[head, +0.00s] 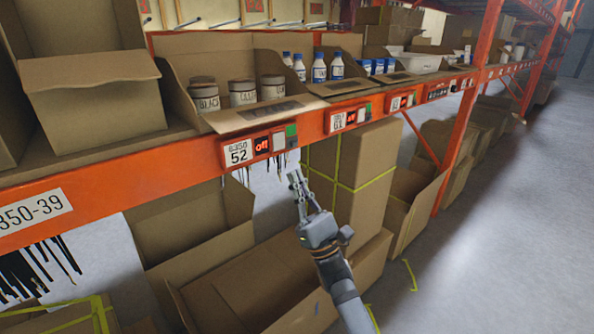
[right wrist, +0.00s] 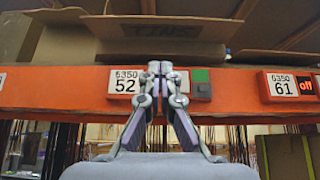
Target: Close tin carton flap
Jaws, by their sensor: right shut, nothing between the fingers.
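The tin carton (head: 188,75) stands on the orange rack shelf above the label 52, holding 3 tins (head: 243,93) with dark lids. Its front flap (head: 255,116) is folded down and outward over the shelf edge. In the right wrist view the flap (right wrist: 158,50) shows at the top with the printed word TINS. My right gripper (head: 296,178) is shut and empty, in front of and below the orange beam. In the right wrist view its fingertips (right wrist: 158,68) overlap the beam just below the flap, apparently apart from it. My left gripper is not in view.
The orange beam (head: 318,125) carries labels and small display modules (head: 262,145). A carton of blue-and-white bottles (head: 319,70) stands right of the tins. Large cardboard boxes (head: 365,160) fill the level below. The aisle floor (head: 500,230) at right is clear.

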